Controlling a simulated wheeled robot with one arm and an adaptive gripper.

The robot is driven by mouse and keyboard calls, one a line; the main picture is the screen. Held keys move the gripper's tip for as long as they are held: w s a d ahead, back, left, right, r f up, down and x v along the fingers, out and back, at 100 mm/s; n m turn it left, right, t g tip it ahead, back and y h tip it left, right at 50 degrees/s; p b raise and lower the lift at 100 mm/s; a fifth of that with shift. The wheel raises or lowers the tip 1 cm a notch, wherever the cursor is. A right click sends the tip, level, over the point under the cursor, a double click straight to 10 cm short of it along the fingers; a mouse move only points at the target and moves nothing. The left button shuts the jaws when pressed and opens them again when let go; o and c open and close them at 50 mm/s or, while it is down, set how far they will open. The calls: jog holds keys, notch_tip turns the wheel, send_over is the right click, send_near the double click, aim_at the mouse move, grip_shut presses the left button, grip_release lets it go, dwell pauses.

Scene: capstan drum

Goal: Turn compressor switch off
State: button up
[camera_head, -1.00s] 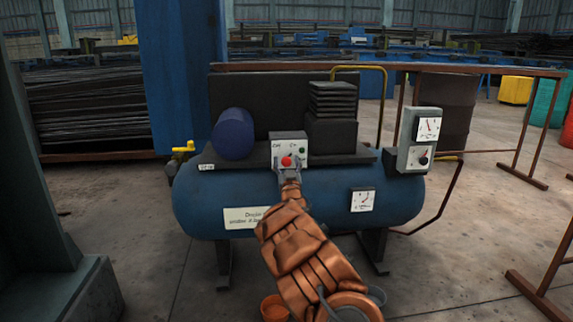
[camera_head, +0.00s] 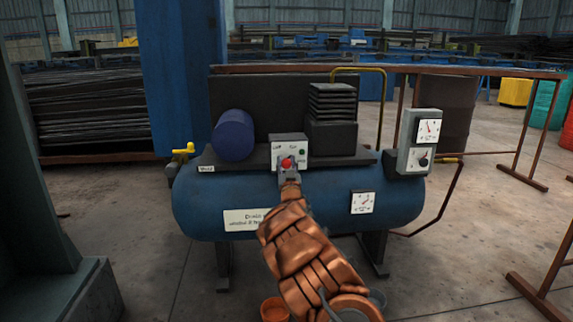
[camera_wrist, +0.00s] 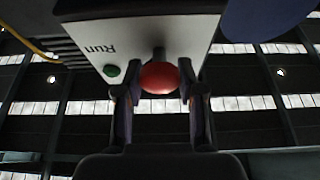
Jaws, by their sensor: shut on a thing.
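The compressor (camera_head: 330,200) is a blue horizontal tank with a motor and pump on top. Its switch box (camera_head: 290,146) is a pale panel at the tank's top middle, with a red knob (camera_head: 287,163) and a small green button (camera_head: 302,152). In the wrist view the red knob (camera_wrist: 159,77) sits between the two fingers of my gripper (camera_wrist: 160,100), which is shut on it. The green button (camera_wrist: 111,70) lies to the left, beside the word "Run". In the head view my gripper (camera_head: 288,176) covers the panel's lower part.
A gauge box (camera_head: 416,142) stands at the tank's right end, and a yellow valve (camera_head: 183,150) at its left. Brown railing (camera_head: 535,150) stands on the right. An orange bucket (camera_head: 274,309) is on the floor below my arm. Open floor lies in front.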

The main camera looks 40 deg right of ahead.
jog(key=shift+c, duration=0.5)
jog(key=shift+n+p, duration=0.5)
jog(key=shift+p, duration=0.2)
jog(key=n+t+y+p, duration=0.1)
jog(key=n+p, duration=0.1)
jog(key=shift+r+n+y, duration=0.1)
jog(key=shift+n+y, duration=0.3)
jog(key=n+y, duration=0.1)
jog(key=n, duration=0.2)
jog(key=n+y+p, duration=0.1)
jog(key=n+y, duration=0.1)
jog(key=n, duration=0.1)
jog(key=shift+t, duration=0.4)
jog(key=n+y, duration=0.1)
jog(key=n, duration=0.2)
jog(key=n+y, duration=0.2)
jog(key=n, duration=0.2)
jog(key=shift+a+f+g, duration=0.1)
jog(key=shift+f+g, duration=0.1)
jog(key=shift+g, duration=0.1)
jog(key=n+g, duration=0.1)
jog(key=n, duration=0.1)
jog(key=n+y, duration=0.1)
jog(key=n, duration=0.2)
jog(key=shift+w+f+n+g, duration=0.1)
jog(key=shift+n+g, duration=0.2)
jog(key=shift+g, duration=0.1)
jog(key=o, duration=1.1)
